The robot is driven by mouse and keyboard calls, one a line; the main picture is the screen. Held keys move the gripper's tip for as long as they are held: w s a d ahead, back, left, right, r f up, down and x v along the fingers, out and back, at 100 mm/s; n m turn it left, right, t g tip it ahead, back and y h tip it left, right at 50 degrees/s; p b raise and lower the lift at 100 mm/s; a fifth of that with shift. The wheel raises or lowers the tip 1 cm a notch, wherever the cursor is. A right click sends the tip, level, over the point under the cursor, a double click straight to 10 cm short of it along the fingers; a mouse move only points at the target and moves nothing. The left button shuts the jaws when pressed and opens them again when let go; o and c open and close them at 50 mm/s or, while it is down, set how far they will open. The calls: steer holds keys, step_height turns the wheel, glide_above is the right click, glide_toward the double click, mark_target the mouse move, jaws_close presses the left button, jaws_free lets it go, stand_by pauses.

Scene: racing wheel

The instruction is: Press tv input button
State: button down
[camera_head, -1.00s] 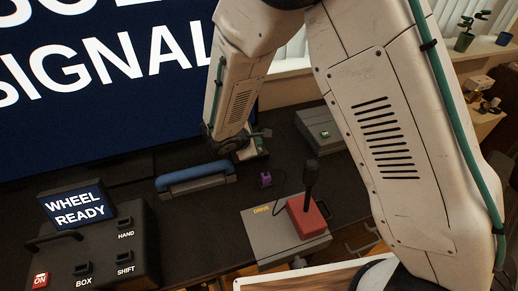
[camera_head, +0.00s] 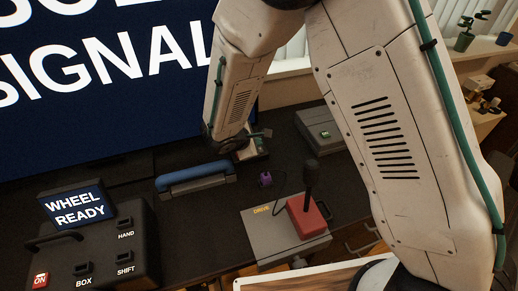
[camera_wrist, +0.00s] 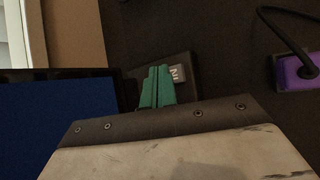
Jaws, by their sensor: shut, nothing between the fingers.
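The TV screen (camera_head: 90,80) is dark blue with large white letters, "SIGNAL" among them. Its blue corner also shows in the wrist view (camera_wrist: 75,115). A small dark box (camera_head: 255,151) sits on the black desk by the TV's lower right corner, partly hidden by my arm's end. In the wrist view, this dark box (camera_wrist: 184,66) bears a grey piece (camera_wrist: 176,73) marked with letters like "IN", partly covered. My gripper (camera_wrist: 157,70) is shut and empty, its teal fingers over the box beside the grey piece. I cannot tell whether they touch it.
A purple plug (camera_head: 265,179) with a black cable lies right of the blue-handled bar (camera_head: 195,176). A grey shifter box (camera_head: 275,238) with a red base and black lever stands nearer. A grey box (camera_head: 320,127) is behind; the "WHEEL READY" console (camera_head: 95,240) is front left.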

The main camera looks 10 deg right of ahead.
steer(key=shift+f, duration=0.2)
steer(key=shift+f, duration=0.25)
steer(key=shift+f, duration=0.4)
stand_by(0.8)
steer(key=shift+r, duration=0.85)
steer(key=shift+r, duration=2.5)
